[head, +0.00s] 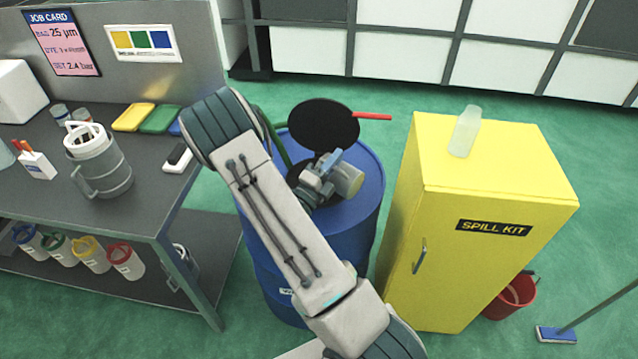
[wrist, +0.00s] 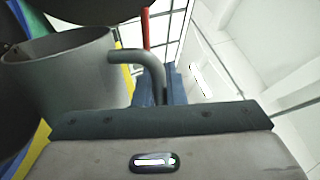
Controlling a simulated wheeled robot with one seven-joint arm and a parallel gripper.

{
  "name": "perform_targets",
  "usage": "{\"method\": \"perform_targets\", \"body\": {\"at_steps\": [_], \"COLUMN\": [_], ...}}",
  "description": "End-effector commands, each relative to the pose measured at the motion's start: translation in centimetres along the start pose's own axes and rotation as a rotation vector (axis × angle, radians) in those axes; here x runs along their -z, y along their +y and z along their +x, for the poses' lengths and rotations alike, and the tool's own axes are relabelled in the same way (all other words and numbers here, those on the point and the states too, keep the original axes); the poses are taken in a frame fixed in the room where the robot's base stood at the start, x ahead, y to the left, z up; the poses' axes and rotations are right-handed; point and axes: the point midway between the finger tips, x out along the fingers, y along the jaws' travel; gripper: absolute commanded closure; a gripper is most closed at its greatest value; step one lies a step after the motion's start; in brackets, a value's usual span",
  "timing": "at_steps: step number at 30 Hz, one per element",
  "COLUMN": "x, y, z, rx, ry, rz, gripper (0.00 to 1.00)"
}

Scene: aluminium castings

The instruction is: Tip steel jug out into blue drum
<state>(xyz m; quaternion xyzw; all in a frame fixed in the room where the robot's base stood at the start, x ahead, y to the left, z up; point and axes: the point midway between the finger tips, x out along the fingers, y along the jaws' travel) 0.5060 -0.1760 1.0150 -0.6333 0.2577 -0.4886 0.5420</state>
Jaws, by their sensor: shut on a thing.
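The blue drum (head: 362,222) stands on the floor in the middle of the head view. A round black lid or funnel piece (head: 323,124) with a red handle (head: 372,116) is at its top. My gripper (head: 328,172) is over the drum top and shut on the steel jug's handle (wrist: 148,62). The steel jug (head: 348,180) is held over the drum and looks tilted in the head view. In the wrist view the grey jug (wrist: 75,75) shows its rim and side at left. Its contents cannot be made out.
A bench (head: 150,195) with a grey-and-white jug (head: 98,160) and coloured pads stands at left. A yellow spill kit cabinet (head: 480,215) stands close to the drum's right, with a translucent bottle (head: 465,130) on top. A red bucket (head: 512,296) is beyond it.

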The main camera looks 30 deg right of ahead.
Motion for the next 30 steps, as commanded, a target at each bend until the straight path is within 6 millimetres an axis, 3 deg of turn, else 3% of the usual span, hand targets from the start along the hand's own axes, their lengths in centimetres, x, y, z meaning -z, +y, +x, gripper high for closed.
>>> {"method": "perform_targets", "body": {"at_steps": [30], "x": [-1.2], "y": [0.5], "z": [-0.2], "rx": [0.009], "ry": [-0.039], "rz": [-0.107], "gripper": [1.00]}}
